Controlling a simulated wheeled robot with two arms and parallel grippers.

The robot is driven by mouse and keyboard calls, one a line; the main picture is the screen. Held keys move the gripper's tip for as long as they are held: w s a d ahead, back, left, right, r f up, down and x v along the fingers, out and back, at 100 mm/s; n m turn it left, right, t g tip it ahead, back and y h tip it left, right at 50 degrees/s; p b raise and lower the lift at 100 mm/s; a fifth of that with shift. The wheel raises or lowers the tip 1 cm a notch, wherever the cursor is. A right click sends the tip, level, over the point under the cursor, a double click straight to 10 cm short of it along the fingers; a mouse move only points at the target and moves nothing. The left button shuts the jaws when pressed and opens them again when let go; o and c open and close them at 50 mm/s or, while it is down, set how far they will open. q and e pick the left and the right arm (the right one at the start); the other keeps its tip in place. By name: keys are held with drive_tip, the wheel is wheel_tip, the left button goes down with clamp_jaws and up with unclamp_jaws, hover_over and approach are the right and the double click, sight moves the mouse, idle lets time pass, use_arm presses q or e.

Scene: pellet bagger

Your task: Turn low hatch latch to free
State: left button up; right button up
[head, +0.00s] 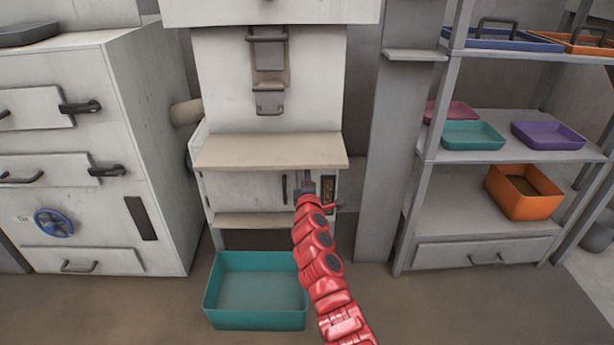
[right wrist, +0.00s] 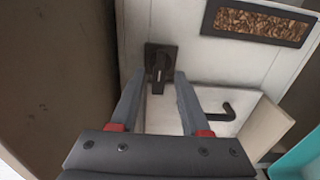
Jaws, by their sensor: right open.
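The low hatch (head: 245,190) is a pale door under the beige shelf in the head view, with a dark handle (head: 284,188). My right gripper (head: 306,182) is at the right side of this hatch and hides the latch there. In the right wrist view, the black latch (right wrist: 160,66) sits on a dark plate on the pale front. My right gripper (right wrist: 159,78) is open, with its two fingertips on either side of the latch lever. I cannot tell whether they touch it. The hatch handle also shows in the right wrist view (right wrist: 222,112). My left gripper is not in view.
A pellet window (right wrist: 258,23) is beside the latch. The beige shelf (head: 270,152) juts out just above my right gripper. A teal bin (head: 255,318) stands on the floor below. A grey post (head: 382,160) and a tray rack (head: 480,213) stand to the right.

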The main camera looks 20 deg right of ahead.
drive_tip(key=shift+b+x, duration=0.8)
drive_tip(key=shift+x, duration=0.8)
clamp_jaws()
